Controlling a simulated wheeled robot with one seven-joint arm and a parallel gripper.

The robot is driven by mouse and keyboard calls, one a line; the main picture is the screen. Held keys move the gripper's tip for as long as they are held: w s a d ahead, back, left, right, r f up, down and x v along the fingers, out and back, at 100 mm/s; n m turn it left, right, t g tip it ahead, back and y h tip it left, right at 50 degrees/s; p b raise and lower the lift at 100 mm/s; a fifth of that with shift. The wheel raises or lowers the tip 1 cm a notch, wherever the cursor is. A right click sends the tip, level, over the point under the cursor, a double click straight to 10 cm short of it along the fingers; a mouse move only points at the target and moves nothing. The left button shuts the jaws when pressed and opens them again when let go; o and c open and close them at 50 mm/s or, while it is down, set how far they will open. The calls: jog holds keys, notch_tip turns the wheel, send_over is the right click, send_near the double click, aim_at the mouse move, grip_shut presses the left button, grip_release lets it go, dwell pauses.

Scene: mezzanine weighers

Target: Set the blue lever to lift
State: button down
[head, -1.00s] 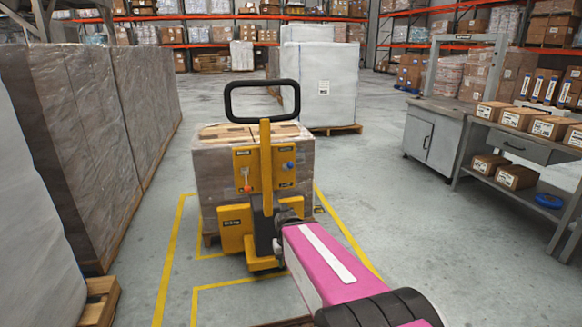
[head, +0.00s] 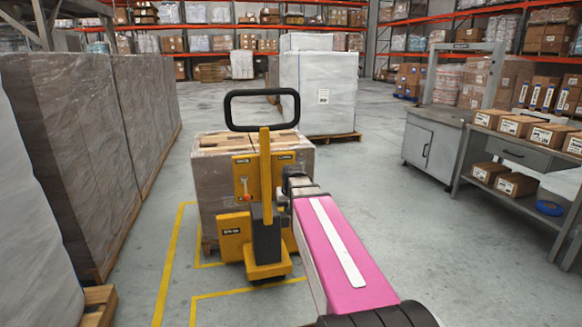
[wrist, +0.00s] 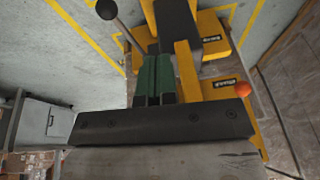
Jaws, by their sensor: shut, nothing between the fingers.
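The yellow pallet truck (head: 246,172) stands in front of me, its black loop handle upright. An orange-knobbed lever (head: 247,191) is on the left of its panel and also shows in the wrist view (wrist: 244,88). The blue lever is hidden in the head view behind my gripper (head: 284,197), at the panel's right side. In the wrist view a rod with a dark round knob (wrist: 107,9) rises close beside my green fingers (wrist: 158,75); its colour reads as black, so I cannot tell whether it is the blue lever. My gripper is shut and empty; contact is unclear.
A wrapped pallet load (head: 210,165) sits behind the truck. Tall wrapped stacks (head: 75,150) line the left. A grey workbench (head: 432,145) with boxes stands at the right. Open floor (head: 385,215) lies between truck and bench.

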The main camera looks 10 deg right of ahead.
jog(key=w+d+r+t, duration=0.1)
jog(key=w+r, duration=0.3)
jog(key=r, duration=0.4)
jog(key=w+d+r+t, duration=0.1)
jog(key=w+d+r, duration=0.2)
jog(key=r, duration=0.4)
jog(key=w+d+r+t, duration=0.1)
jog(key=w+d+r, duration=0.2)
jog(key=w+r, duration=0.2)
notch_tip(320, 180, up, 4)
jog(key=shift+w+f, duration=0.15)
jog(key=shift+f, duration=0.05)
jog(key=shift+f, duration=0.1)
jog(key=x, duration=1)
jog(key=shift+w+a, duration=0.15)
jog(key=shift+w, duration=0.05)
jog(key=shift+s+a+f, duration=0.1)
jog(key=shift+s+f, duration=0.15)
jog(key=shift+f, duration=0.3)
jog(key=shift+s+a+f, duration=0.1)
jog(key=shift+s+f, duration=0.1)
jog(key=shift+f, duration=0.35)
jog(key=shift+s+f, duration=0.15)
jog(key=shift+f, duration=0.6)
jog(key=shift+s, duration=0.1)
